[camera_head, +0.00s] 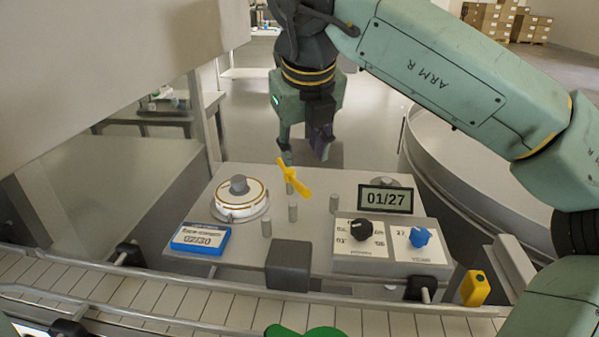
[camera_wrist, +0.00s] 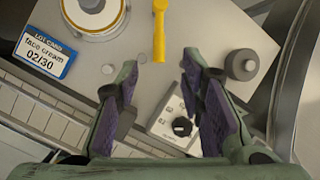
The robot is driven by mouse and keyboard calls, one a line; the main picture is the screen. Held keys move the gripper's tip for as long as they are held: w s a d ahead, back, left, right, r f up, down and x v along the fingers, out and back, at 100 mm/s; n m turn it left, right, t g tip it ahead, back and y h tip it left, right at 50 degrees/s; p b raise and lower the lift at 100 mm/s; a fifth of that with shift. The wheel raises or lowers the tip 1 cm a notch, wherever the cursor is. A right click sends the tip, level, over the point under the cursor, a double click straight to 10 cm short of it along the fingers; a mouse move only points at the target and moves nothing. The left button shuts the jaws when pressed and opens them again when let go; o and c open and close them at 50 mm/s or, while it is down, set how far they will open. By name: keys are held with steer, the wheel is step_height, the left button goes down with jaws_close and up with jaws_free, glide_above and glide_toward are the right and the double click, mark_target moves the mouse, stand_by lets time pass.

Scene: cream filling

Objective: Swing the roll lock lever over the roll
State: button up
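The yellow lever (camera_head: 294,178) stands on a small post on the grey plate, right of the roll and not over it. The wrist view shows its arm (camera_wrist: 159,32) at the top centre. The roll (camera_head: 236,203) is white with gold edging and sits flat on the left of the plate, around a grey hub. It is partly cut off at the top left in the wrist view (camera_wrist: 95,14). My gripper (camera_head: 304,154) is above and behind the lever, pointing down. Its fingers (camera_wrist: 160,85) are spread apart with nothing between them.
A blue-framed date card (camera_head: 201,239) lies in front of the roll. Small grey posts (camera_head: 293,211) stand mid-plate. A 01/27 display (camera_head: 386,198) and a knob panel (camera_head: 390,243) are at the right. A grey spool (camera_wrist: 242,64) stands right. A conveyor (camera_head: 200,309) runs along the front.

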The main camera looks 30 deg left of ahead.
mark_target(301, 185)
steer(key=p+x, duration=0.2)
steer(key=x, duration=0.8)
steer(key=shift+s, duration=0.1)
jaws_close()
stand_by(0.6)
